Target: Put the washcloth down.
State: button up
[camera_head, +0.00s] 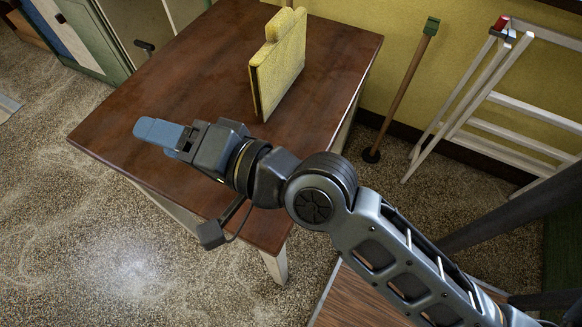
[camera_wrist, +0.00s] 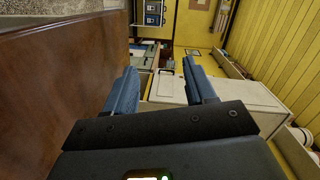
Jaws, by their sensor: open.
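A yellow, thick, flat piece with a cloth-like surface (camera_head: 278,68) stands upright on edge on the brown wooden table (camera_head: 200,80). It has a raised tab at its top; it may be the washcloth, but I cannot tell for sure. My gripper (camera_head: 148,131) is over the near left part of the table, apart from the yellow piece and to its left. In the wrist view my gripper (camera_wrist: 160,68) has its two blue fingers spread wide, with nothing between them. No cloth shows in the wrist view.
A broom-like pole (camera_head: 404,90) leans on the yellow wall, with a white folding frame (camera_head: 490,95) to its right. A green-and-white cabinet (camera_head: 95,45) stands at the back left. The tabletop's left and middle are bare. In the wrist view, a pale cabinet (camera_wrist: 240,95) stands beyond the fingers.

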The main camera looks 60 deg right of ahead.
jog(key=s+d+f+n+h, duration=0.1)
jog(key=s+f, duration=0.1)
jog(key=s, duration=0.3)
jog(key=s+f+n+g, duration=0.1)
jog(key=s+f+n, duration=0.1)
jog(key=s, duration=0.3)
jog(key=s+d+f+n+h, duration=0.1)
jog(key=s+f+n, duration=0.1)
jog(key=s, duration=0.3)
jog(key=shift+d+f+g+h, duration=0.1)
jog(key=shift+d+g+h, duration=0.2)
jog(key=s+d+r+n, duration=0.1)
jog(key=s+d+n, duration=0.2)
jog(key=s+n, duration=0.5)
jog(key=s, duration=0.3)
jog(key=shift+d+r+n+g, duration=0.2)
jog(key=shift+n+g, duration=0.1)
jog(key=shift+n, duration=0.1)
jog(key=shift+s, duration=0.1)
jog(key=shift+c, duration=0.5)
